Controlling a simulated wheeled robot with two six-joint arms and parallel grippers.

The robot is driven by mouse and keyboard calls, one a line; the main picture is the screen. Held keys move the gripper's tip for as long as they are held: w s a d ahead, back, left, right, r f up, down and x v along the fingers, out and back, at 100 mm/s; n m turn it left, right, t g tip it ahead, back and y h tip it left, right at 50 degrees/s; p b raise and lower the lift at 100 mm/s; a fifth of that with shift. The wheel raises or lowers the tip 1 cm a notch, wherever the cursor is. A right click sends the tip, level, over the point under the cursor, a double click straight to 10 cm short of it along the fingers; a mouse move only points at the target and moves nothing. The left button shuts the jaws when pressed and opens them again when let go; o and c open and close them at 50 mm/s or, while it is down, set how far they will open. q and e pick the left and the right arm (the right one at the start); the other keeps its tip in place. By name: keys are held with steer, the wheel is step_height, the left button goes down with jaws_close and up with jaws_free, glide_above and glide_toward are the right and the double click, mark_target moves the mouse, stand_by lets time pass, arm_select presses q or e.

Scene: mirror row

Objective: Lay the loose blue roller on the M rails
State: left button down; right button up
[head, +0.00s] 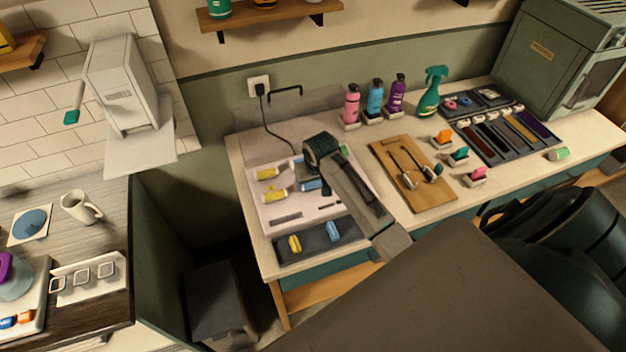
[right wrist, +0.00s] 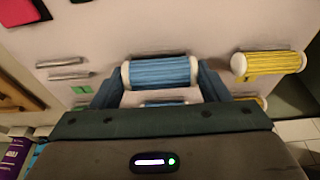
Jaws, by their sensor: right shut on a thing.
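My right gripper (head: 318,182) reaches over the pale roller board (head: 265,210) on the bench. In the right wrist view its fingers (right wrist: 160,82) are shut on the ends of a blue roller (right wrist: 160,72) with white caps. A second blue piece (right wrist: 165,103) shows partly behind it, mostly hidden by my gripper. In the head view a blue roller (head: 312,184) shows beside the fingers. Two yellow rollers (head: 268,172) lie to its left on the board. Bare metal rails (head: 286,218) show near the front of the board. I cannot tell how high the held roller is. My left gripper is out of view.
A dark tray (head: 275,254) at the bench front holds one yellow and one blue roller. A wooden board (head: 430,190) with tools lies to the right. Bottles (head: 352,104) stand behind. A black chair (head: 560,250) is at the right front. A cable runs behind the roller board.

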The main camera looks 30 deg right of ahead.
stand_by(0.3)
steer(key=o, duration=1.2)
steer(key=shift+r, duration=0.1)
steer(key=shift+r, duration=3.4)
steer(key=shift+s, duration=0.1)
